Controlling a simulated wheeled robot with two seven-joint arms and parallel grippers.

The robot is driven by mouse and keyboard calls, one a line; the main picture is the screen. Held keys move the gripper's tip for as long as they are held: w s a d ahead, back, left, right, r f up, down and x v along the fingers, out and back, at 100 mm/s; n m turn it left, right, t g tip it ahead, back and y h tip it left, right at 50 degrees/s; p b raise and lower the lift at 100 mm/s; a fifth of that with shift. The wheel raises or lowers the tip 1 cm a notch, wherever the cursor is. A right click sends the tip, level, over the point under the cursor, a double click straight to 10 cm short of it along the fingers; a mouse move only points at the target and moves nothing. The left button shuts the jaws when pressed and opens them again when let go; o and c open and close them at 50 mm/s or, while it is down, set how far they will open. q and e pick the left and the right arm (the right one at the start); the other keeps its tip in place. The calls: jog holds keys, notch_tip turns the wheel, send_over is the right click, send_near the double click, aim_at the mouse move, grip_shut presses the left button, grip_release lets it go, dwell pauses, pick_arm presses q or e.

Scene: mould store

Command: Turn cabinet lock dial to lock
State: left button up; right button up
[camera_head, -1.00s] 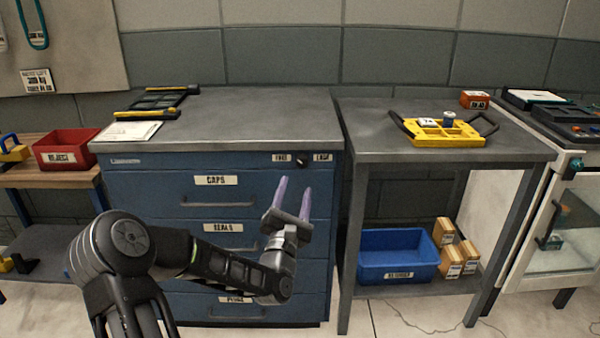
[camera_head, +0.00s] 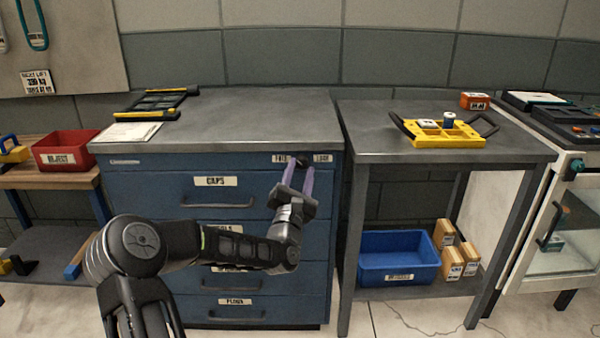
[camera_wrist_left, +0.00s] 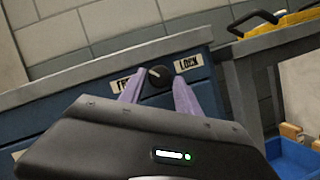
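The lock dial (camera_head: 302,161) is a small black knob at the top right of the blue cabinet (camera_head: 150,185). In the left wrist view the dial (camera_wrist_left: 157,75) has a pale pointer line tilted up and to the left, toward the left label. A LOCK label (camera_wrist_left: 188,64) is on its right, and a partly hidden label starting with "FR" (camera_wrist_left: 124,84) is on its left. My left gripper (camera_head: 298,172) is open, its purple fingers on either side of the dial. I cannot tell whether they touch it. My right gripper is not in view.
The cabinet has several labelled drawers with bar handles; the CAPS handle (camera_head: 217,205) is near my left arm. A grey table (camera_head: 365,145) stands close on the right with a yellow tray (camera_head: 430,141) on top and a blue bin (camera_head: 372,270) below.

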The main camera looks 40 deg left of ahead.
pick_arm(q)
grip_shut()
jog(key=shift+m, duration=0.4)
jog(key=m+h, duration=0.1)
jog(key=m, duration=0.1)
jog(key=m+h+p, duration=0.1)
jog(key=m, duration=0.1)
jog(key=m+p, duration=0.1)
jog(key=m, duration=0.1)
jog(key=shift+s+a+r+h, duration=0.2)
jog(key=shift+r+h, duration=0.2)
jog(key=m, duration=0.1)
jog(key=m+g+h+p, duration=0.1)
jog(key=m, duration=0.3)
jog(key=shift+r+g+h+p, duration=0.25)
jog(key=shift+g+h+p, duration=0.05)
jog(key=shift+g, duration=0.1)
jog(key=m+g, duration=0.1)
jog(key=m, duration=0.2)
jog(key=shift+r+p, duration=0.15)
jog(key=shift+p, duration=0.15)
jog(key=m+g, duration=0.1)
jog(key=m, duration=0.2)
jog(key=shift+r+m+g, duration=0.1)
jog(key=shift+m+g, duration=0.3)
jog(key=shift+o, duration=1.6)
grip_release()
